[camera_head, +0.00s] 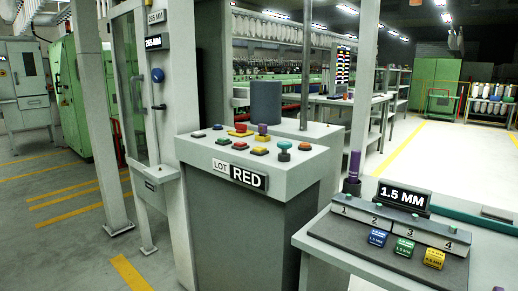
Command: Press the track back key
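A grey control console (300,180) stands in the middle, with a "LOT RED" plate (240,174) on its front. Its top carries several small keys and buttons. No legend is readable, so I cannot tell which is the track back key. Neither of my grippers is in view.
A bench (340,255) at right holds a "1.5 MM" sign (403,197), numbered slots, and blue (377,238), green (404,246) and yellow (434,258) blocks. A dark grey cylinder (265,102) stands behind the keys. A post (363,90) rises behind. Floor at left is open.

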